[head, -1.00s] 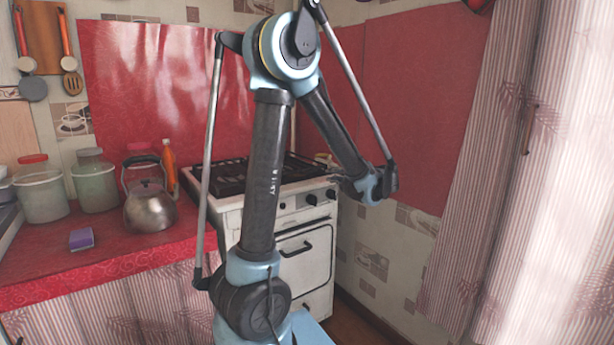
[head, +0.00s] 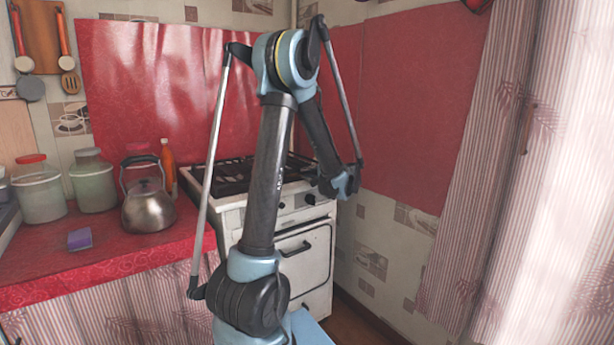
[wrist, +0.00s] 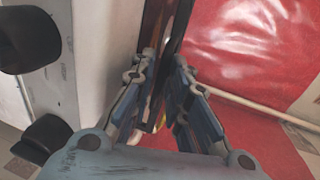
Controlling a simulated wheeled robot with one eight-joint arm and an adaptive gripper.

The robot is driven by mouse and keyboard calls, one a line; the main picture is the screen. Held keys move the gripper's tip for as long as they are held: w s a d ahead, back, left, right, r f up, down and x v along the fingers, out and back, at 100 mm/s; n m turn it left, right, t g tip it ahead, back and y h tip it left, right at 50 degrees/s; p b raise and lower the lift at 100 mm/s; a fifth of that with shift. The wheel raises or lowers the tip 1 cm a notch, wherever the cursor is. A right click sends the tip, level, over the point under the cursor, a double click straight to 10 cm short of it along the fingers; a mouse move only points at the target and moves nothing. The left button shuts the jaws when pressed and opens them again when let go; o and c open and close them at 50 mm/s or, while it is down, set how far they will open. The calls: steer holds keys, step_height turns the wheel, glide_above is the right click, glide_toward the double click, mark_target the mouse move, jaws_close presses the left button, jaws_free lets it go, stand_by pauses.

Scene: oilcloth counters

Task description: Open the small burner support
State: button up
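The dark burner support (head: 236,178) lies flat over the top of the white stove (head: 305,262) in the head view, partly hidden behind my arm. I cannot tell the small support from any other there. In the wrist view, my gripper (wrist: 164,62) points at the stove top with its two fingers apart. A dark strip at the stove top's edge (wrist: 174,32) shows between and beyond the fingertips. I cannot tell whether the fingers touch it.
Stove knobs (wrist: 28,38) stick out from the front panel, left in the wrist view. A red wall panel (head: 415,100) stands behind and right of the stove. A kettle (head: 148,210), an orange bottle (head: 168,165) and a purple sponge (head: 79,239) are on the red counter.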

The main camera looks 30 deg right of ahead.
steer(key=shift+x, duration=0.75)
steer(key=shift+c, duration=0.3)
